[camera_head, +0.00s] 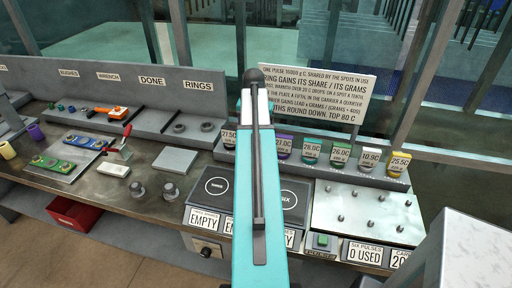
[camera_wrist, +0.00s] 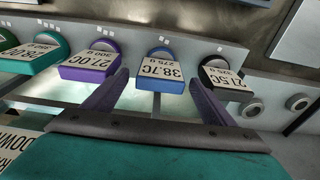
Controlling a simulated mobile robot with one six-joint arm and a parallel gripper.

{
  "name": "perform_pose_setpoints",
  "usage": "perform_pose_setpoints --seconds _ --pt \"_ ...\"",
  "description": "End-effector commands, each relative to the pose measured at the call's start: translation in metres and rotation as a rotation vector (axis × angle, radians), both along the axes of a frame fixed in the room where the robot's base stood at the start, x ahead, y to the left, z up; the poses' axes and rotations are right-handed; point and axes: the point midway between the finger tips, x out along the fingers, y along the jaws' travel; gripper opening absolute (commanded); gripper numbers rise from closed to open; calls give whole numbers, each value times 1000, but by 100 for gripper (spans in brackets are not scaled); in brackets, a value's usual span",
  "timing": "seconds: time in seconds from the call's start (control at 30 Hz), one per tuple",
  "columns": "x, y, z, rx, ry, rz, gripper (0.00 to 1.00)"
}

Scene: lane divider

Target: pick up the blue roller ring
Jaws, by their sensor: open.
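My gripper (camera_wrist: 158,78) is open, with one finger on each side of the blue ring's tag in the picture. Nothing is held between the fingers. Whether the fingers touch the ring or its tag, I cannot tell. In the head view my arm hides the blue ring and my gripper's fingers.
A purple ring (camera_wrist: 102,46) tagged 27.0C and a black one (camera_wrist: 213,62) tagged 21.5C flank the blue ring. Several more tagged rings continue along the rail. A text board (camera_head: 320,88) stands behind; a metal plate with pegs (camera_head: 345,228) lies at right.

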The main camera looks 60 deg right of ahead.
Motion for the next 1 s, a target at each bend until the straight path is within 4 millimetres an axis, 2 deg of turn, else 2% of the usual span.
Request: perform_pose_setpoints --seconds 0.27,0.8,1.0 --pt "1 0 -4 0 0 1 78" --pt "3 -5 -45 1 1 2 78" --pt "3 -6 -51 0 0 2 78"
